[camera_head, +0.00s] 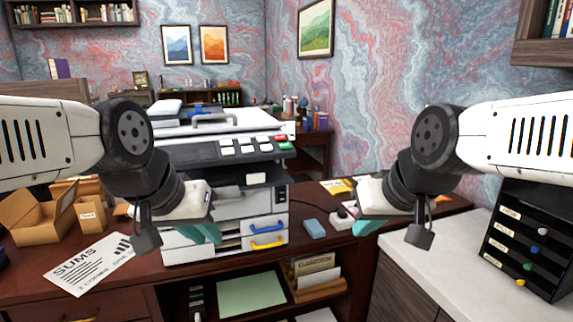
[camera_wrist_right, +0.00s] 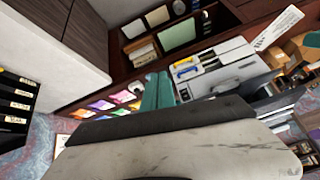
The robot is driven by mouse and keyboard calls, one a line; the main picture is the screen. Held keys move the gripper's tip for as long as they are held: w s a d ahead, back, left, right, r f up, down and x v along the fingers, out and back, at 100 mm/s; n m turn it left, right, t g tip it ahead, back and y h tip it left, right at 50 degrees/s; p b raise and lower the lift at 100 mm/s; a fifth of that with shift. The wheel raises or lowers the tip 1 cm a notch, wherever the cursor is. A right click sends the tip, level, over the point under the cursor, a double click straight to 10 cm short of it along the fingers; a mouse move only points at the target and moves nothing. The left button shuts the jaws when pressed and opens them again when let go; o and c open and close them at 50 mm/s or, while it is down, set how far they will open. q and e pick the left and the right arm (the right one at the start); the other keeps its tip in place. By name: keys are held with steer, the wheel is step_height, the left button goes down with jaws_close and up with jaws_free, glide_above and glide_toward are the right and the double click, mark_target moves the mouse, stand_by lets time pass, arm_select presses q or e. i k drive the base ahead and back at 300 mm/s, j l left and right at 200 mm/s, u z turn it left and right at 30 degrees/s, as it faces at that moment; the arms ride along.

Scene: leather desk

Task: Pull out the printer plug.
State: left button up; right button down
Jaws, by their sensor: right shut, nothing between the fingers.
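The large white and grey printer (camera_head: 250,205) stands on the brown desk, left of centre in the head view. It also shows in the right wrist view (camera_wrist_right: 225,68). A small white block (camera_head: 340,222) with a dark part on top, perhaps the socket and plug, sits on the desk right of the printer. My right gripper (camera_head: 368,227) has teal fingers, shut and empty, just right of this block and partly covering that area. The fingers also show in the right wrist view (camera_wrist_right: 158,92). My left gripper (camera_head: 207,233) hangs before the printer's lower front; its opening is unclear.
A blue block (camera_head: 314,228) lies between the printer and the white block. A paper sheet (camera_head: 88,262) and open cardboard box (camera_head: 38,215) lie at the left. A white counter (camera_head: 440,262) with a black drawer unit (camera_head: 525,245) stands at the right.

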mark_target(342, 214)
steer(key=i+l+u, duration=0.15)
steer(key=i+l, duration=0.15)
steer(key=i+l+u, duration=0.1)
steer(key=i+l, duration=0.15)
steer(key=l, duration=0.15)
steer(key=i+l+u, duration=0.15)
steer(key=l, duration=0.25)
steer(key=i+l+u, duration=0.15)
steer(key=i+l, duration=0.15)
steer(key=l, duration=0.1)
